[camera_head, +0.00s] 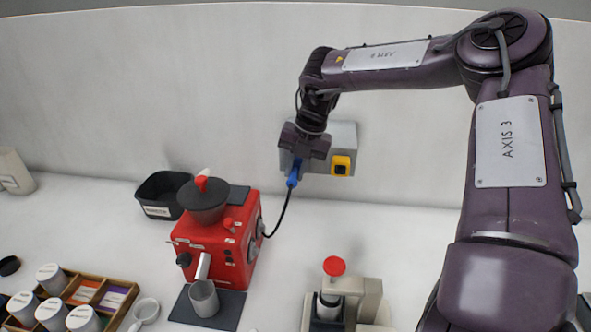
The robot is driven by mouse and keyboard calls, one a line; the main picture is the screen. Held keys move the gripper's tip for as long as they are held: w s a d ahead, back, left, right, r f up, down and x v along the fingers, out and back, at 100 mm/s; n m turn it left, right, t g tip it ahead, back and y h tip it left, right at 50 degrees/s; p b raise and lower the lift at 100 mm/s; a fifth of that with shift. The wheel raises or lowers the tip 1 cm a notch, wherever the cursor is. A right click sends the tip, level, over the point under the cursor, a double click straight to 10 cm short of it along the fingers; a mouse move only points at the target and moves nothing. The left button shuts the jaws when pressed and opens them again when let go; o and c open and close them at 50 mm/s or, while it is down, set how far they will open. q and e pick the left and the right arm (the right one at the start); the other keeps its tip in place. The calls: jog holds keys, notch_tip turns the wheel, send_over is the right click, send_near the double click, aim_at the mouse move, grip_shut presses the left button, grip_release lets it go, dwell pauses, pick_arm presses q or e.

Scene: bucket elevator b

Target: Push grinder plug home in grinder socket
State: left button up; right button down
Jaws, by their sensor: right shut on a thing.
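The grinder (218,235) is a red machine with a dark hopper, standing on the white counter at the centre left. A black cord runs from its right side up to the blue grinder plug (293,175). My right gripper (301,156) is shut on the plug, in front of a grey socket box (342,134) on the back wall. The gripper hides the left part of the box, so I cannot tell how far the plug sits in the grinder socket. A yellow-framed outlet (341,166) shows on the box's right side. My left gripper is not in view.
A metal cup (204,298) stands on a dark mat before the grinder. A black bin (163,194) is behind it. A press with a red knob (334,267) stands at front centre. A wooden tray (121,311) and several white jars are at lower left.

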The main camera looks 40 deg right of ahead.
jog(key=shift+w+d+r, duration=0.1)
jog(key=shift+w+d, duration=0.3)
jog(key=shift+d, duration=0.05)
jog(key=c, duration=1.3)
grip_release()
jog(key=shift+d, duration=0.1)
jog(key=shift+o, duration=0.2)
jog(key=b+v, duration=0.1)
jog(key=v, duration=0.6)
jog(key=shift+r+b, duration=0.3)
jog(key=shift+b, duration=0.05)
jog(key=shift+s, duration=0.1)
